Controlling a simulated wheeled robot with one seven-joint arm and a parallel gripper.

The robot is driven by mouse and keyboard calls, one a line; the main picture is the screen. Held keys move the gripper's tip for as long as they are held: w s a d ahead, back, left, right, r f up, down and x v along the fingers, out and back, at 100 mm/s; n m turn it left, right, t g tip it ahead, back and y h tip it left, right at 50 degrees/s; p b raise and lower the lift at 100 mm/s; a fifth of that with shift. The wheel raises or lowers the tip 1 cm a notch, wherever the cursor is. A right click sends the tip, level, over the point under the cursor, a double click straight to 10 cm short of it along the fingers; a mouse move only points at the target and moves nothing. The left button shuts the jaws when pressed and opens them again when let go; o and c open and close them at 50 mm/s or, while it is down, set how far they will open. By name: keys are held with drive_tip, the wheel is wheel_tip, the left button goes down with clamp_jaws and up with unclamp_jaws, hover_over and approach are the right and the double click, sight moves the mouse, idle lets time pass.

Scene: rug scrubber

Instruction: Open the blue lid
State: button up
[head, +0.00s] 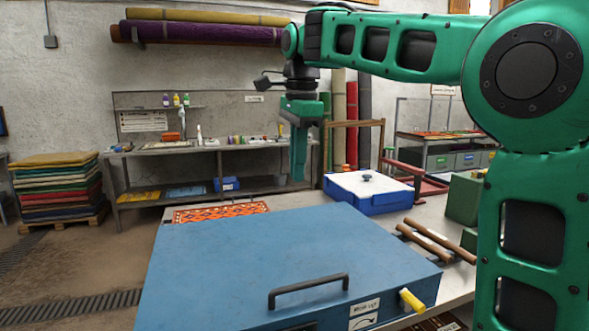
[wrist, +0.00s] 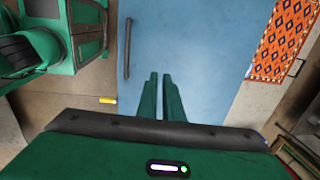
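The blue lid (head: 270,250) lies flat and shut on a large box in the head view. A black bar handle (head: 308,290) stands near its front edge, and a yellow knob (head: 412,300) sticks out at the front right corner. The lid (wrist: 200,50) fills the middle of the wrist view, with the handle (wrist: 127,48) left of the fingers and the yellow knob (wrist: 107,100) lower left. My gripper (head: 297,178) points down above the far part of the lid, away from the handle. Its fingers (wrist: 160,75) show a narrow gap with nothing between them.
An orange patterned rug (head: 220,211) lies behind the lid. A blue and white box (head: 367,190) stands on the table at back right, with brown rods (head: 437,243) nearer. A shelf bench (head: 200,150) and stacked rugs (head: 58,188) are farther back. The air above the lid's front is clear.

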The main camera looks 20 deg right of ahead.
drive_tip(key=o, duration=0.5)
drive_tip(key=shift+c, duration=0.2)
drive_tip(key=shift+r, duration=0.1)
wheel_tip(320, 180, up, 10)
drive_tip(key=shift+s+r, duration=0.25)
drive_tip(key=shift+s, duration=0.15)
drive_tip(key=shift+c, duration=0.7)
